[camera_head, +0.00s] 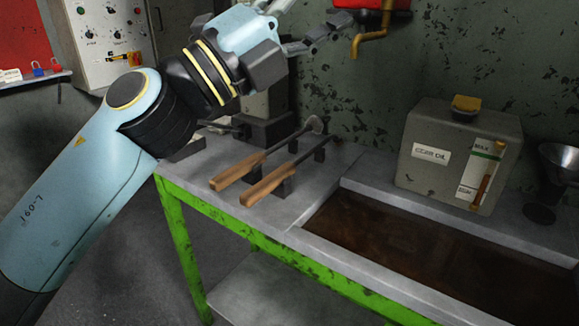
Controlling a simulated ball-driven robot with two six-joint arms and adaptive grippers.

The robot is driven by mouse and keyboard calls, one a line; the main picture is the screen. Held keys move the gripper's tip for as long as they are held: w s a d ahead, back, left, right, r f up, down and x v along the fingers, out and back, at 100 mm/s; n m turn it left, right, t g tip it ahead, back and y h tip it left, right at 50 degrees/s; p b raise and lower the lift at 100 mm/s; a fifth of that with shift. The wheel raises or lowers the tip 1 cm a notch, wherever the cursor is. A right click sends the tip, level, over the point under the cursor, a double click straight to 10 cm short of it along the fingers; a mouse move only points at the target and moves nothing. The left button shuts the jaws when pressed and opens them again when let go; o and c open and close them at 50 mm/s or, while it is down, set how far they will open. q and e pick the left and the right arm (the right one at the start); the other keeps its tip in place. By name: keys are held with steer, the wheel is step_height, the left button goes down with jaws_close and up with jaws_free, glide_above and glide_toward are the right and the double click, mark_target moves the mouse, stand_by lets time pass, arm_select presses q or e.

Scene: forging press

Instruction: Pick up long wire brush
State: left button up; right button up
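Two long tools with wooden handles and dark shafts lie side by side on small black rests on the grey bench top. The left one (237,171) ends in a pale rounded head near the wall. The right one (268,186) has a dark shaft, and its far end is hard to make out. Which of them is the long wire brush is not clear at this size. My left gripper (318,24) is above the far ends of the tools, near the top edge, with its fingers apart and nothing visible between them. My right gripper is out of view.
The bench has a green frame (234,231) and a sunken trough of brown liquid (400,235). An oil can (421,179) with a yellow cap and a metal funnel (560,161) stand behind it. A yellow tap (371,40) juts from the wall near my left gripper. A control box (115,40) hangs at the left.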

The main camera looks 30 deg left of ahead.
arm_select(q)
steer(key=d+f+m+g+h, duration=0.2)
steer(key=d+f+m+g, duration=0.25)
steer(key=m, duration=0.25)
steer(key=m+g+y, duration=0.2)
steer(key=g+y, duration=0.9)
steer(key=y, duration=0.3)
glide_toward(263, 183)
steer(key=shift+w+d+t, duration=0.25)
steer(key=shift+d, duration=0.3)
steer(key=x, duration=0.5)
steer(key=shift+s+a+f, duration=0.15)
steer(key=shift+s+a, duration=0.05)
steer(key=shift+a, duration=0.05)
steer(key=shift+a+x, duration=0.15)
steer(key=shift+x, duration=1.2)
steer(key=shift+a+x, duration=0.15)
steer(key=shift+x, duration=1.25)
steer(key=shift+s, duration=0.2)
jaws_close()
